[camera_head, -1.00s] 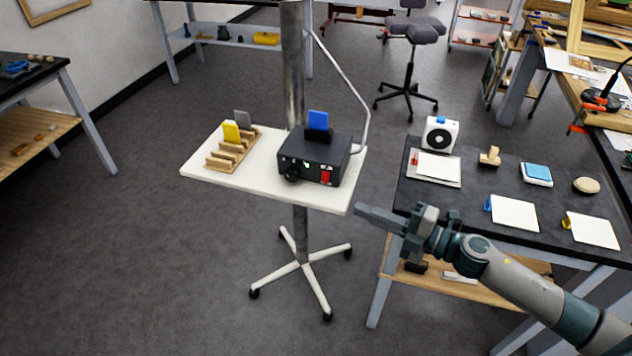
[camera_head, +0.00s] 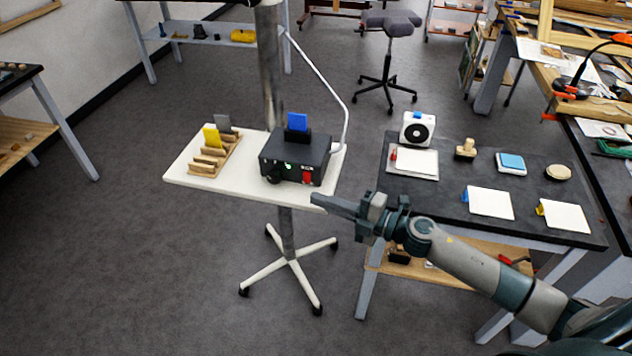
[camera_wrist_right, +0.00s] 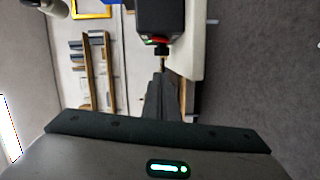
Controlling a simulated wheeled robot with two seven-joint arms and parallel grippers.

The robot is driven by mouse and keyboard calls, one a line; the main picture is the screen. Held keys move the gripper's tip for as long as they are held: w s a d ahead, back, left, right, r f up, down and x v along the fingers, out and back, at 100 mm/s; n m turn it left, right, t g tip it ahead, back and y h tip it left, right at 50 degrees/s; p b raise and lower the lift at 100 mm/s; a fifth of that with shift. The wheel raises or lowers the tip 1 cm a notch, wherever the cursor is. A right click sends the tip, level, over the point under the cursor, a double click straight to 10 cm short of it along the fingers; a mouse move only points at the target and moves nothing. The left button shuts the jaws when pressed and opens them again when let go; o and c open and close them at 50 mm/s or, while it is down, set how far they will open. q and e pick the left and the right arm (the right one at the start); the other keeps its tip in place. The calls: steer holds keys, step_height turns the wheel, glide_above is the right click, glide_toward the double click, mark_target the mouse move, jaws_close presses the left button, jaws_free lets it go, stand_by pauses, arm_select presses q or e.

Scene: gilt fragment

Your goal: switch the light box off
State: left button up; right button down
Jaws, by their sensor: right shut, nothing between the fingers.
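The light box is a black box (camera_head: 290,160) on a white stand top (camera_head: 185,175). Its front has a dark round knob (camera_head: 274,174), a small lit green light (camera_head: 288,165) and a red switch (camera_head: 308,176). A blue plate (camera_head: 298,121) stands upright on top. My right gripper (camera_head: 316,200) is shut and empty, its tips just in front of and below the red switch, near the stand's edge. In the right wrist view the shut fingers (camera_wrist_right: 162,82) point at the box (camera_wrist_right: 158,18); I cannot tell whether they touch it. My left gripper is out of view.
A wooden rack (camera_head: 208,165) with yellow and grey plates stands left of the box. A metal pole (camera_head: 270,75) and thin bent tube rise behind it. A dark table (camera_head: 440,200) with a fan, white pads and small items lies right, beside my right arm.

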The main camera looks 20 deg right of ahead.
mark_target(307, 177)
steer(key=w, duration=0.3)
steer(key=w+p, duration=0.1)
steer(key=shift+w+a+f, duration=0.15)
steer(key=shift+a+f, duration=0.05)
steer(key=shift+a, duration=0.2)
steer(key=shift+w+d+f, duration=0.15)
steer(key=shift+w+d, duration=0.3)
steer(key=shift+w, duration=0.2)
